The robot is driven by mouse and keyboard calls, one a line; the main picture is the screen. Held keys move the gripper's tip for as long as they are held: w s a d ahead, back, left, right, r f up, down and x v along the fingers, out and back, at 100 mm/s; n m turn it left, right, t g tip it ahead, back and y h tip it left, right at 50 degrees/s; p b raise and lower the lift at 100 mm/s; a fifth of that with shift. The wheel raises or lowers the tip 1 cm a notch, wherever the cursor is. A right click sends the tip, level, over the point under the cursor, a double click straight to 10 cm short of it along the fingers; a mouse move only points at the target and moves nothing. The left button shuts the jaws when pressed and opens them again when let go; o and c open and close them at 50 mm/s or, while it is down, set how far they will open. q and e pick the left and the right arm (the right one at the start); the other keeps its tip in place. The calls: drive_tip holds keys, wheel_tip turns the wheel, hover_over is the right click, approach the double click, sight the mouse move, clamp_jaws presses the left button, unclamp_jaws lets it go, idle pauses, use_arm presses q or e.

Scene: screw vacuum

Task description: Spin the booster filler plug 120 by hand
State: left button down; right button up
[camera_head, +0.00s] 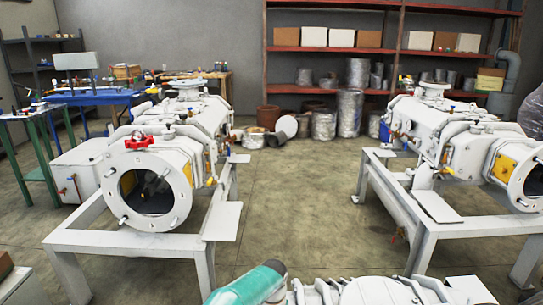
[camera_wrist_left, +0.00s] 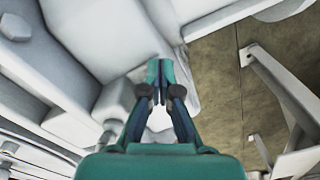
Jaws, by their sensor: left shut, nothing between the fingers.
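My left gripper (camera_wrist_left: 158,70) is shut and empty in the left wrist view. Its teal fingertips are together, close to or against a white machine body (camera_wrist_left: 95,30); I cannot tell whether they touch it. I cannot make out which part is filler plug 120. In the head view a teal part of my arm reaches in at the bottom, beside a white machine (camera_head: 385,292) cut off by the lower edge. My right gripper is not in view.
Two white vacuum pumps stand on frames, one at left (camera_head: 140,175) with a red valve handle (camera_head: 137,140), one at right (camera_head: 470,140). Concrete floor (camera_head: 290,200) is clear between them. A blue table (camera_head: 95,98) and red-edged shelves (camera_head: 335,50) stand behind.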

use_arm(q)
drive_tip(key=shift+d, duration=0.2)
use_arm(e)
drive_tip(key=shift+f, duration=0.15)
use_arm(q)
drive_tip(key=shift+s+d+b, duration=0.25)
drive_tip(key=shift+d+b, duration=0.05)
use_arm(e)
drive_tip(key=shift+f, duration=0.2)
use_arm(q)
drive_tip(key=shift+s+d, duration=0.1)
drive_tip(key=shift+d, duration=0.3)
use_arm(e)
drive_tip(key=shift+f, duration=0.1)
use_arm(q)
drive_tip(key=shift+s, duration=0.15)
drive_tip(key=shift+s+a, duration=0.1)
drive_tip(key=shift+s, duration=0.15)
drive_tip(key=shift+r+p, duration=1.75)
drive_tip(key=shift+r, duration=1.3)
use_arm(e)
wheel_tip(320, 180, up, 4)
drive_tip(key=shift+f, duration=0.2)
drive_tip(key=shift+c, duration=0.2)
